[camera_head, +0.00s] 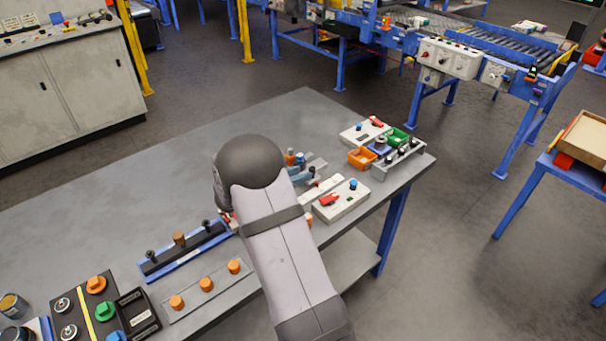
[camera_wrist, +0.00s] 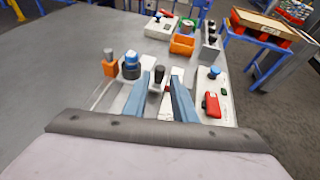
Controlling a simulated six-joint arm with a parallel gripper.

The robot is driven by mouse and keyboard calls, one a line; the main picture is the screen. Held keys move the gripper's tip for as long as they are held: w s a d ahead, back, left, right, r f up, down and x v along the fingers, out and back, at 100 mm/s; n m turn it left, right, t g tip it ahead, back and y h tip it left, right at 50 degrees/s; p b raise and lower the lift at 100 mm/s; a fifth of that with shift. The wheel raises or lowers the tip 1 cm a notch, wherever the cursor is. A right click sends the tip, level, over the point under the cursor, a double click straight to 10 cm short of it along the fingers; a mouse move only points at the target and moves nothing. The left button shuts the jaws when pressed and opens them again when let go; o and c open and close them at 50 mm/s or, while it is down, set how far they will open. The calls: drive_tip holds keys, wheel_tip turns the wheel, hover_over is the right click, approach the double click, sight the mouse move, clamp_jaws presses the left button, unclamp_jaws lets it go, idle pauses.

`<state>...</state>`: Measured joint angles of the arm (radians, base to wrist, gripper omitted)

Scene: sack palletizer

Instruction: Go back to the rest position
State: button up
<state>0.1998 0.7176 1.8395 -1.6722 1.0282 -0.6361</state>
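My gripper (camera_wrist: 160,78) shows in the wrist view as two blue-grey fingers standing apart. A black-topped knob or lever (camera_wrist: 159,74) shows between the fingertips, with small gaps on both sides; I cannot tell its height relative to them. The fingers hold nothing that I can see. In the head view my arm reaches over the grey table (camera_head: 120,195) and hides most of the gripper and what lies under it.
Close by are a white box with a red switch (camera_head: 341,201), an orange bin (camera_head: 362,158), a green bin (camera_head: 399,138), and a blue rail with knobs (camera_head: 185,250). A panel with orange knobs (camera_head: 207,287) lies nearer. The table's left and back parts are clear.

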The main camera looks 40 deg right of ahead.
idle(0.4)
drive_tip(key=shift+s+a+r+m, duration=0.2)
drive_tip(key=shift+s+a+m, duration=0.1)
drive_tip(key=shift+s, duration=0.1)
drive_tip(key=s+a+r+m+g+y+p, duration=0.1)
drive_tip(key=s+a+r+m+y+p, duration=0.2)
drive_tip(key=s+a+m, duration=0.6)
drive_tip(key=s+a+m+g+y+p, duration=0.15)
drive_tip(key=s+a+m+y, duration=0.35)
drive_tip(key=a, duration=0.6)
drive_tip(key=s+a+r+m+y+p, duration=0.25)
drive_tip(key=s+a+m+y, duration=0.3)
drive_tip(key=s+a, duration=0.4)
wheel_tip(320, 180, down, 17)
drive_tip(key=b, duration=1.5)
drive_tip(key=shift+w+a, duration=0.4)
drive_tip(key=shift+a, duration=0.05)
drive_tip(key=shift+r, duration=0.15)
drive_tip(key=shift+o, duration=0.3)
